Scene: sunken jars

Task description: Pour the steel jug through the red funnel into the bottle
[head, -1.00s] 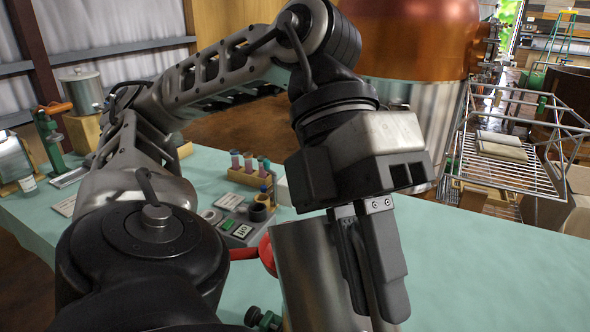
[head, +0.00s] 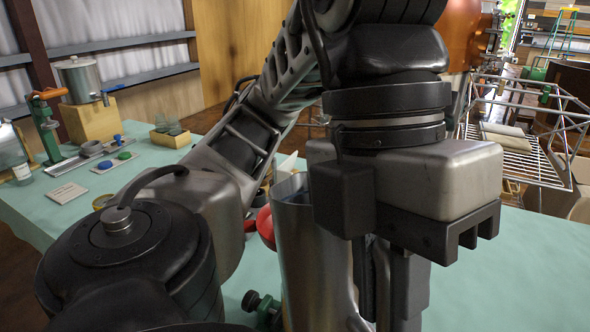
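The steel jug (head: 313,265) is a tall shiny cylinder at the lower middle of the head view. Its open top shows a bluish inside. The red funnel (head: 265,226) shows only as a rounded red piece behind the jug's left edge. I cannot make out the bottle.
The green table (head: 510,270) is clear at the right.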

